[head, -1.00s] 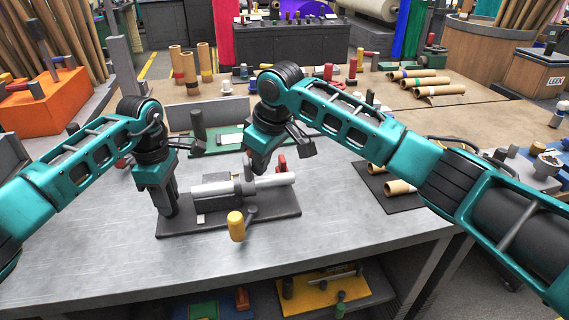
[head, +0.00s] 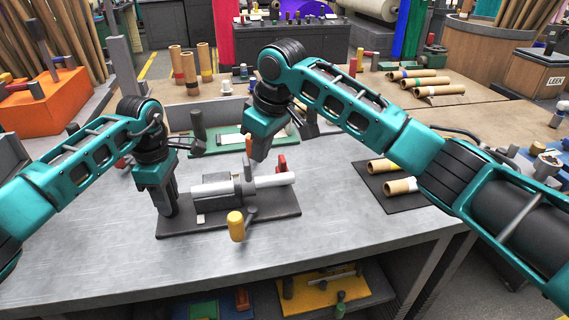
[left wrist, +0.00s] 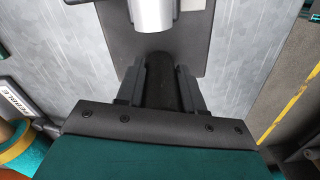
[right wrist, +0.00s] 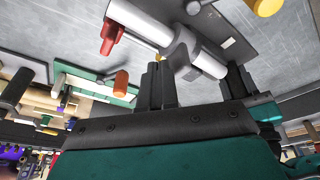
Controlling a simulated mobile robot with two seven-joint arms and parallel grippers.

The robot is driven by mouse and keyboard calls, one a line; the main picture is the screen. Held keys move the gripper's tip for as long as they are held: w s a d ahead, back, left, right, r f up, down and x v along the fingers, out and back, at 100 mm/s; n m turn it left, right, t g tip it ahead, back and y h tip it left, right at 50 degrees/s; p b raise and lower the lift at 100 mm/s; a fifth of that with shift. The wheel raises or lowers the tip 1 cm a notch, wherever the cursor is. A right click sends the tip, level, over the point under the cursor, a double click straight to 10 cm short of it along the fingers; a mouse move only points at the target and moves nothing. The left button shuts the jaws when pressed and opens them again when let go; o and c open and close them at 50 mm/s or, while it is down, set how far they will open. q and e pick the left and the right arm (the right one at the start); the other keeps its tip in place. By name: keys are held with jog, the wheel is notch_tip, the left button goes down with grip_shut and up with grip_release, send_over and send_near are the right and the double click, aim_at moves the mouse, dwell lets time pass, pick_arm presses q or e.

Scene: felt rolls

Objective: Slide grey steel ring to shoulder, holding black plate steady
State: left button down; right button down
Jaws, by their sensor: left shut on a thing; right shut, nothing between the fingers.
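The black plate (head: 275,212) lies on the metal bench. A pale shaft (head: 275,180) lies level above it on a fixture. A grey steel ring (right wrist: 181,50) sits around the shaft near its middle, in the right wrist view; whether it touches the shoulder is unclear. My left gripper (head: 167,211) is shut on the plate's left end; the left wrist view shows its fingers (left wrist: 160,80) either side of a dark part. My right gripper (head: 257,157) is shut and empty, just above and behind the shaft, clear of the ring; its fingers also show in the right wrist view (right wrist: 155,72).
A green tray (head: 225,140) lies behind. Felt rolls (head: 400,187) rest on a dark mat at right. The bench front is clear.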

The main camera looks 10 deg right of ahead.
pick_arm(q)
jog(key=shift+f, duration=0.1)
pick_arm(e)
jog(key=r, duration=0.1)
jog(key=d+r, duration=0.1)
jog(key=r, duration=0.1)
jog(key=shift+r, duration=0.25)
pick_arm(q)
jog(key=c, duration=0.6)
grip_release()
jog(key=shift+o, duration=0.3)
jog(key=o, duration=0.5)
jog(key=shift+o, duration=0.2)
jog(key=shift+r, duration=0.25)
pick_arm(e)
jog(key=shift+r, duration=0.1)
pick_arm(q)
jog(key=shift+r+p, duration=0.75)
jog(key=shift+r, duration=0.4)
pick_arm(e)
jog(key=shift+r, duration=0.65)
